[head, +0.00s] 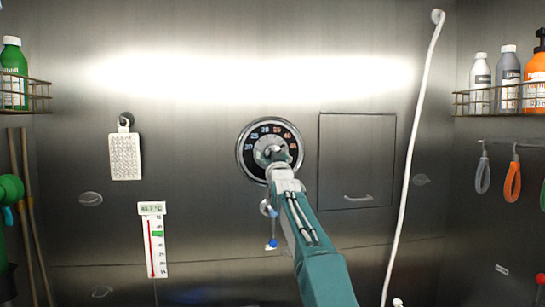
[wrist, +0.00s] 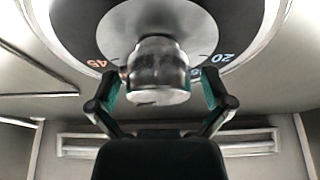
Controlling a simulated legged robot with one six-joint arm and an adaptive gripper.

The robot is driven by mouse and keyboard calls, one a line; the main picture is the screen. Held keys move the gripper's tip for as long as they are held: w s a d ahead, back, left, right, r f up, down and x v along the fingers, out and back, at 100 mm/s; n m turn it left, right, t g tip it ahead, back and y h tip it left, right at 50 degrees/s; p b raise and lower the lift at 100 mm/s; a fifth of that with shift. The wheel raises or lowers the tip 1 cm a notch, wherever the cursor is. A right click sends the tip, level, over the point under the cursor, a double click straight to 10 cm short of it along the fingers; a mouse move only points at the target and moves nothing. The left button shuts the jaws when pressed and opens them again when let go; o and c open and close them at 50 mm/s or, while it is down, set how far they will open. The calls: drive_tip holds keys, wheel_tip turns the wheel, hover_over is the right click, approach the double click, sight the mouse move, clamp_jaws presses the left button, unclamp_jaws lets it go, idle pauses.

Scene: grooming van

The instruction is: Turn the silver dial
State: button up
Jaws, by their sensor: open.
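The silver dial is a round metal knob (wrist: 158,68) at the centre of a black, numbered dial plate (head: 252,145) on the steel wall. In the wrist view the knob stands between the two fingers of my gripper (wrist: 160,78), which are open on its left and right. The left fingertip is very close to the knob; I cannot tell whether it touches. In the head view my gripper (head: 274,157) is in front of the plate's centre and hides most of the knob. The plate shows numbers from 20 to 45, the higher ones in orange.
A panel with a handle (head: 357,155) is right of the dial plate, and a white hose (head: 413,150) hangs beyond it. A thermometer (head: 153,240) and a hanging card (head: 125,157) are to the left. Bottle racks (head: 500,100) are at both sides.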

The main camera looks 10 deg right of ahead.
drive_tip(key=c, duration=1)
drive_tip(key=shift+f+n, duration=0.15)
drive_tip(key=shift+n, duration=0.25)
drive_tip(key=shift+d+n+y, duration=0.1)
drive_tip(key=shift+n+y, duration=0.9)
drive_tip(key=shift+n, duration=0.6)
drive_tip(key=shift+n+g+y, duration=0.3)
drive_tip(key=shift+n+y, duration=0.4)
drive_tip(key=shift+n, duration=0.7)
drive_tip(key=shift+w+n+g+y, duration=0.1)
drive_tip(key=shift+n+g+y, duration=0.35)
drive_tip(key=shift+n, duration=0.75)
drive_tip(key=shift+n+g+y, duration=0.25)
drive_tip(key=shift+n+y, duration=0.3)
drive_tip(key=shift+n, duration=0.65)
drive_tip(key=shift+f+n, duration=0.1)
drive_tip(key=shift+n, duration=0.5)
